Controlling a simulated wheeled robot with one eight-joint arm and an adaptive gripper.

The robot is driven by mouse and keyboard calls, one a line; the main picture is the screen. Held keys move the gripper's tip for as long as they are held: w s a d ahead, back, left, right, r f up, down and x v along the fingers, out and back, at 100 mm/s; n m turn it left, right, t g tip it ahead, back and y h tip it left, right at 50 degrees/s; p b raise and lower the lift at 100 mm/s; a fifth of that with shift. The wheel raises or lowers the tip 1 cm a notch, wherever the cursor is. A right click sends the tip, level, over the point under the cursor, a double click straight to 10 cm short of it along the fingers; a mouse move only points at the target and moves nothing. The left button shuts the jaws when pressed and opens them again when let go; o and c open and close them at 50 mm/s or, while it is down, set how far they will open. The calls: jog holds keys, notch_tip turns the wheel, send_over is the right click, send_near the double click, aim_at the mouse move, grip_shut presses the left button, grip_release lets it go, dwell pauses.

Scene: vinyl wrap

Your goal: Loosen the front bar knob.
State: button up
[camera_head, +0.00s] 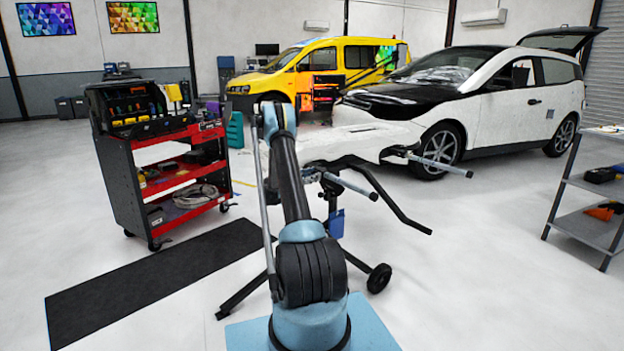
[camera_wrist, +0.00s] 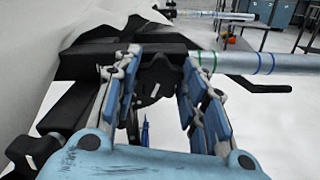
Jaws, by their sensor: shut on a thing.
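In the wrist view the black front bar knob (camera_wrist: 153,84) sits under a dark square clamp bar (camera_wrist: 130,60), between the blue-padded fingers of my gripper (camera_wrist: 157,82). The fingers are closed in on the knob from both sides and partly hide it. A silver bar (camera_wrist: 235,62) with green and blue bands runs out of the clamp to the right. In the head view this stand shows with silver bars (camera_head: 350,187) and a bent black arm (camera_head: 395,205); my own arm hides the gripper and the knob there.
The stand carries a white bumper (camera_head: 365,140) in front of a white and black car (camera_head: 500,95). A red tool cart (camera_head: 165,185) stands at left beside a black mat (camera_head: 150,290). A grey shelf (camera_head: 590,225) is at right. The floor between stand and shelf is clear.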

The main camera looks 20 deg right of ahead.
jog(key=shift+w+n, duration=0.1)
jog(key=shift+n, duration=0.7)
jog(key=o, duration=1.1)
jog(key=shift+c, duration=0.2)
jog(key=v, duration=1.2)
